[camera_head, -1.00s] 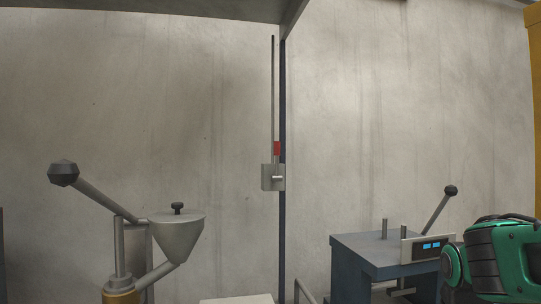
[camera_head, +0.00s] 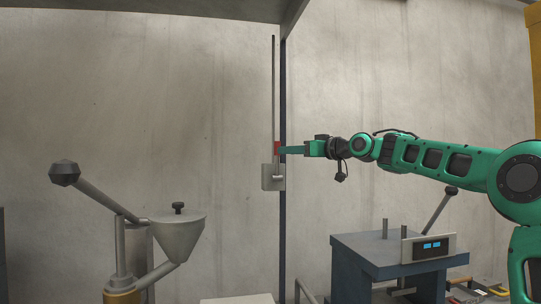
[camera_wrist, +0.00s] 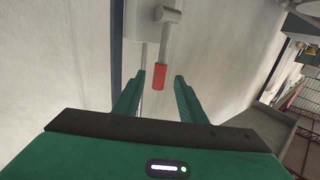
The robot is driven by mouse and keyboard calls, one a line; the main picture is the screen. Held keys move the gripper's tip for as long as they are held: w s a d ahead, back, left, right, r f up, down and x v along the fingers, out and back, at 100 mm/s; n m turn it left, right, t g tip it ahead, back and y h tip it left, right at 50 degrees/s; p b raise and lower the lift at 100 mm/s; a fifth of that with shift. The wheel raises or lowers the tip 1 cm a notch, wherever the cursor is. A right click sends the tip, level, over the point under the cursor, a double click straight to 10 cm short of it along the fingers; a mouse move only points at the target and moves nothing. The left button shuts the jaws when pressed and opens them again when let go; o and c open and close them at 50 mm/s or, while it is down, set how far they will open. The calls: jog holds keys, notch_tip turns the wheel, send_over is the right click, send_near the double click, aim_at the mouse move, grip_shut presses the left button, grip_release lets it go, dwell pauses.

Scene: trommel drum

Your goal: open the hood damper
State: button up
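The hood damper control is a grey box (camera_head: 267,178) at the foot of a thin vertical rod (camera_head: 274,90), with a short lever that ends in a red grip (camera_head: 277,147). My gripper (camera_head: 284,150) reaches in from the right at the height of the red grip. In the wrist view, the red grip (camera_wrist: 159,77) shows between the two fingertips of my gripper (camera_wrist: 159,76), with space on both sides. The fingers are open and hold nothing. I cannot tell how deep the grip lies between them.
A dark post (camera_head: 283,230) runs down just behind the box. A funnel (camera_head: 178,238) and a black-knobbed lever (camera_head: 64,173) stand at lower left. A blue-grey table (camera_head: 352,262) with a display panel (camera_head: 428,249) stands below my arm. The wall area around the lever is clear.

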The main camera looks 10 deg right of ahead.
jog(key=x, duration=1)
jog(key=shift+w+a+r, duration=0.15)
jog(key=shift+w+r, duration=0.1)
jog(key=shift+w, duration=0.05)
